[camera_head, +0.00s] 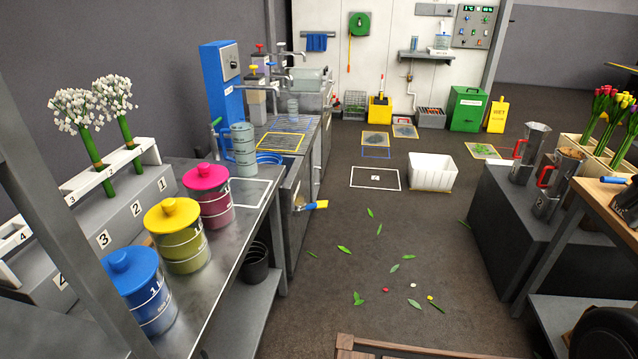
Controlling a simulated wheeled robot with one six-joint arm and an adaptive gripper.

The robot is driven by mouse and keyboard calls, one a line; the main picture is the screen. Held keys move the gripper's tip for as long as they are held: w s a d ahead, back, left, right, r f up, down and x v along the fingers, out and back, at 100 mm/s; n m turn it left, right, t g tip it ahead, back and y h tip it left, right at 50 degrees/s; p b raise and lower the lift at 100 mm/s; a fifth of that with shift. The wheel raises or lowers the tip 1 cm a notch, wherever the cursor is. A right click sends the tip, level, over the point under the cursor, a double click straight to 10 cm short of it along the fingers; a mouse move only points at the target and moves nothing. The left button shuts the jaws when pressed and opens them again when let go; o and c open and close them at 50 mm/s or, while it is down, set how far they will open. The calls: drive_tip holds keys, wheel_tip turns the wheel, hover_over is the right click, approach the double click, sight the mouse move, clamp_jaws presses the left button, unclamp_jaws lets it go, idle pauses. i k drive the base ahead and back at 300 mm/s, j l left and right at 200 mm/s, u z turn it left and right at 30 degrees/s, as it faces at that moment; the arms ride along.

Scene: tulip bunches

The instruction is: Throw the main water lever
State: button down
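My gripper is not clearly seen in the head view, and nothing is touching the lever.
Blue, yellow and pink lidded canisters (208,195) stand on the left bench, with a black bin (255,264) below. The aisle floor is open, with scattered leaves. A white crate (431,172) stands farther back. A dark bench (520,215) bounds the right.

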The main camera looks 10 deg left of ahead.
sight(312, 206)
drive_tip(key=i+l+u, duration=0.1)
drive_tip(key=i+u, duration=0.35)
drive_tip(key=i+l+u, duration=0.3)
drive_tip(key=i+u, duration=0.15)
drive_tip(key=i+l+u, duration=0.9)
drive_tip(key=l, duration=0.15)
